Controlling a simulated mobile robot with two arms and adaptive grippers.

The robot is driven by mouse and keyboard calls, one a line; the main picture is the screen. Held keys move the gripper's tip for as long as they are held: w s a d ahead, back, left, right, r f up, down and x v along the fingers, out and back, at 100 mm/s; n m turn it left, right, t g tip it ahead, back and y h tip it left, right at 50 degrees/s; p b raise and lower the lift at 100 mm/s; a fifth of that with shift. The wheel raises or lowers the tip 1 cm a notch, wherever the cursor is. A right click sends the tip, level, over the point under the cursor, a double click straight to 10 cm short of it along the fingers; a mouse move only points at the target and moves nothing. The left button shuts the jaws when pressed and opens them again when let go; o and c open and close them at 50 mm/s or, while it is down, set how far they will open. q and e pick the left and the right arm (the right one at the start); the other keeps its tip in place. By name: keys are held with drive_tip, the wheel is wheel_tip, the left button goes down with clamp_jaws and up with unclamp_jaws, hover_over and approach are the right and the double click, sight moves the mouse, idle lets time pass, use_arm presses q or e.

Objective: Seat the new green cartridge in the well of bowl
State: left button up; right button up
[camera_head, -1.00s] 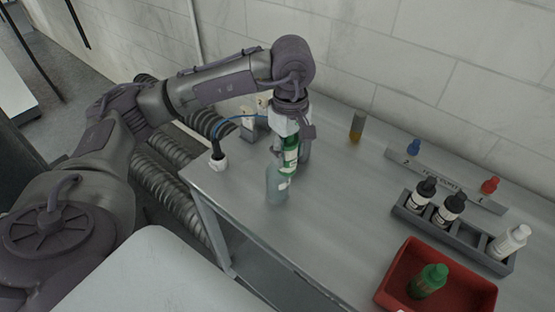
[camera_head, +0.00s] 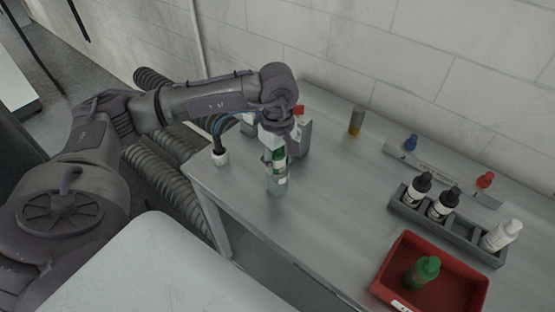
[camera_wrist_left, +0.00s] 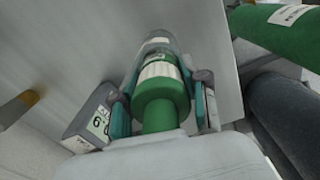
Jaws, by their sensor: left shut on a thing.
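The green cartridge (camera_head: 279,154) with a white band is held upright in my left gripper (camera_head: 275,160). In the left wrist view the green cartridge (camera_wrist_left: 160,95) sits between the two fingers of my left gripper (camera_wrist_left: 160,100), which is shut on it. The clear bowl (camera_head: 277,186) stands on the grey bench, directly below the cartridge. In the left wrist view the bowl's clear wall (camera_wrist_left: 158,42) shows around the cartridge's far end. The cartridge's lower end looks inside the bowl; its depth and the well are hidden. My right gripper is out of view.
A grey box with a display (camera_wrist_left: 98,125) stands close beside the gripper. A white-ended hose (camera_head: 220,156) is at the bench's left edge. The middle bench is clear.

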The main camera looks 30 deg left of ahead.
use_arm(q)
drive_tip(key=shift+s+d+f+b, duration=0.15)
drive_tip(key=shift+s+f+b, duration=0.3)
drive_tip(key=shift+f, duration=0.3)
drive_tip(key=o, duration=0.9)
drive_tip(key=shift+o, duration=1.1)
drive_tip(key=shift+w, duration=0.1)
drive_tip(key=shift+w+f, duration=0.15)
drive_tip(key=shift+w, duration=0.2)
drive_tip(key=shift+r, duration=0.2)
